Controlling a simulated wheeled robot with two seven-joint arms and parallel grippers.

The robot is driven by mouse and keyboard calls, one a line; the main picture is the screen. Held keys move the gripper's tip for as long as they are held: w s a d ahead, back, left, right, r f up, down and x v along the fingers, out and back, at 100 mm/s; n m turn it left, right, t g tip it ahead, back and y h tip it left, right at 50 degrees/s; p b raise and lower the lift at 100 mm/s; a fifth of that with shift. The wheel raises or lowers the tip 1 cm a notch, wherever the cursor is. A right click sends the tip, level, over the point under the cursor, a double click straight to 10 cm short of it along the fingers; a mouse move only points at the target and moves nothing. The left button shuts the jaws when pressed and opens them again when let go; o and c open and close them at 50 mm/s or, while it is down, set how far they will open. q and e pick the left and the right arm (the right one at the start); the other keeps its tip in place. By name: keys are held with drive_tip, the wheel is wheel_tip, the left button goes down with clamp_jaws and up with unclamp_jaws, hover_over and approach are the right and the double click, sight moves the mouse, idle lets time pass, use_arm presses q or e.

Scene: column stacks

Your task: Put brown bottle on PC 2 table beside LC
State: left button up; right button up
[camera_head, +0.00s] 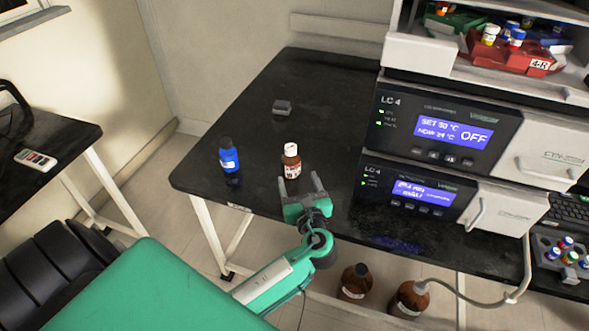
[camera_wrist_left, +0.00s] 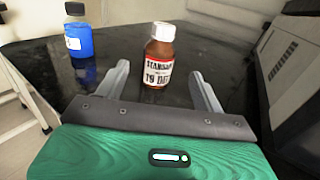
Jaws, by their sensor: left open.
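The brown bottle (camera_head: 291,161) has a white cap and a white label, and stands upright on the black table (camera_head: 318,100), left of the LC units marked LC-4 (camera_head: 440,134). My left gripper (camera_head: 303,184) is open just in front of the bottle. In the left wrist view the brown bottle (camera_wrist_left: 158,56) stands ahead, roughly between the lines of the two open fingers (camera_wrist_left: 162,78), with its label facing me. Contact with the fingers is not seen. My right gripper is not in view.
A blue bottle (camera_head: 228,155) with a black cap stands left of the brown bottle. A small grey block (camera_head: 282,107) lies farther back. Two large brown bottles (camera_head: 356,282) (camera_head: 408,299) stand below the table. Another table (camera_head: 60,140) is at left.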

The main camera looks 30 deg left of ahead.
use_arm(q)
drive_tip(key=shift+v, duration=2.05)
